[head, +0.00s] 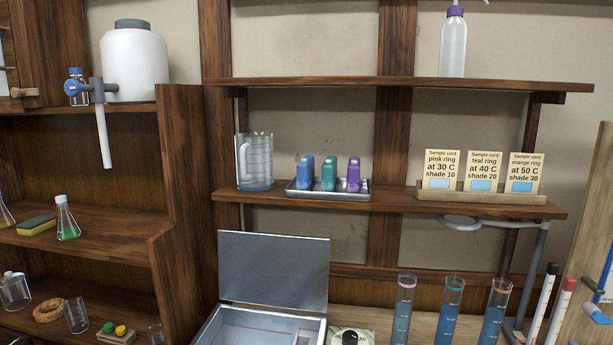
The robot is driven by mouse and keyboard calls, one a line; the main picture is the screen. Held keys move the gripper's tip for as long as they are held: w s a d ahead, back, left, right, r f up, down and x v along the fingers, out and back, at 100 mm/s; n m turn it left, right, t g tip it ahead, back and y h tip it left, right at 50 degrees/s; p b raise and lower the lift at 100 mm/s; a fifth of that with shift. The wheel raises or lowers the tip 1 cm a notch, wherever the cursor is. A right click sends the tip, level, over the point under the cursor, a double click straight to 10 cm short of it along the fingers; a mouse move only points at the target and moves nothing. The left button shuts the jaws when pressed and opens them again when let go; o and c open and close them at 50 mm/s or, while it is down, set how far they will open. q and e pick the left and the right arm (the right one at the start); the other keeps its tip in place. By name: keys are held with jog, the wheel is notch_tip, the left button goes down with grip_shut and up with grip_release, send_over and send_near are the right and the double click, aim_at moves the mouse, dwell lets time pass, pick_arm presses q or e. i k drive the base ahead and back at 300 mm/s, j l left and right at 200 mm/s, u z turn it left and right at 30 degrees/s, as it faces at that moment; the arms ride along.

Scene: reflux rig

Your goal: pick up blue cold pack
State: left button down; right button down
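Blue, teal and purple upright pieces stand in a row in a grey metal tray (330,194) on the middle shelf. The blue one, which looks like the blue cold pack (305,173), is at the left end of the row. The teal piece (328,174) is beside it and the purple piece (353,175) is at the right. Neither of my grippers shows in the head view.
A clear beaker (255,162) stands just left of the tray. Sample cards (484,172) stand in a wooden holder to the right, with bare shelf between. An upper shelf (410,84) runs above. Below are an open-lidded metal box (273,270) and several ringed tubes (403,310).

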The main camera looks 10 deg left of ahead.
aim_at(305, 179)
jog(key=j+z, duration=0.9)
jog(key=i+l, duration=0.05)
jog(key=l, duration=0.05)
